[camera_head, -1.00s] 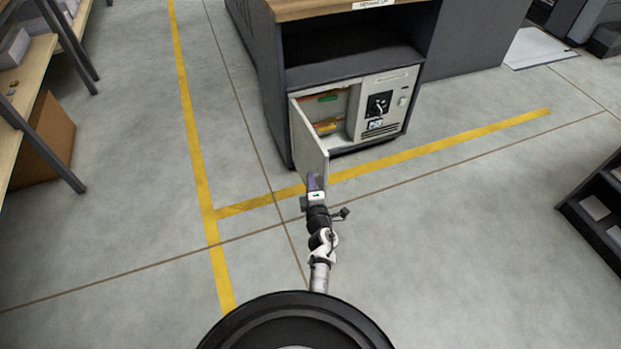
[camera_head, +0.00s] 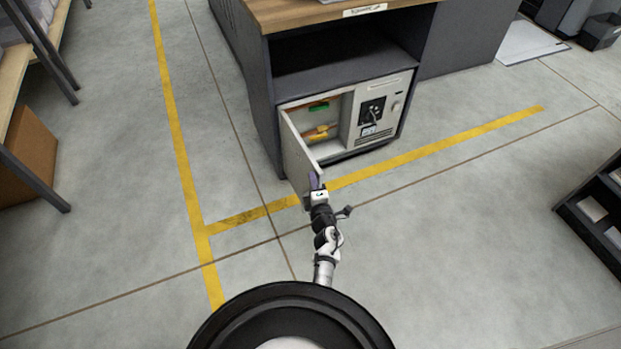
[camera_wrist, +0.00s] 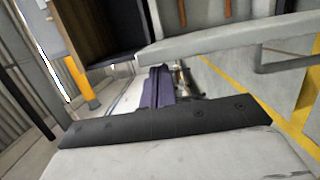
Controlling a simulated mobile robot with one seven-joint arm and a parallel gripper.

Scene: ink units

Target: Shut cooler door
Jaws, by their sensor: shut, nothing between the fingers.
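The cooler (camera_head: 372,118) is a pale unit set low in a dark grey cabinet. Its door (camera_head: 298,152) is hinged on the left and stands partly open toward me. Green and orange items show inside the open compartment (camera_head: 322,112). My gripper (camera_head: 314,181) is shut and empty, at the door's free edge. In the head view its tips overlap that edge; I cannot tell for certain whether they touch. In the wrist view the shut purple-grey fingers (camera_wrist: 158,88) show beyond the dark gripper body, near a pale panel edge (camera_wrist: 225,38).
The dark cabinet (camera_head: 262,105) has a wooden top and an open shelf above the cooler. Yellow tape (camera_head: 440,150) marks the floor in front of it. A table and a cardboard box (camera_head: 28,155) are at left, a dark rack (camera_head: 596,205) at right. The floor between is clear.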

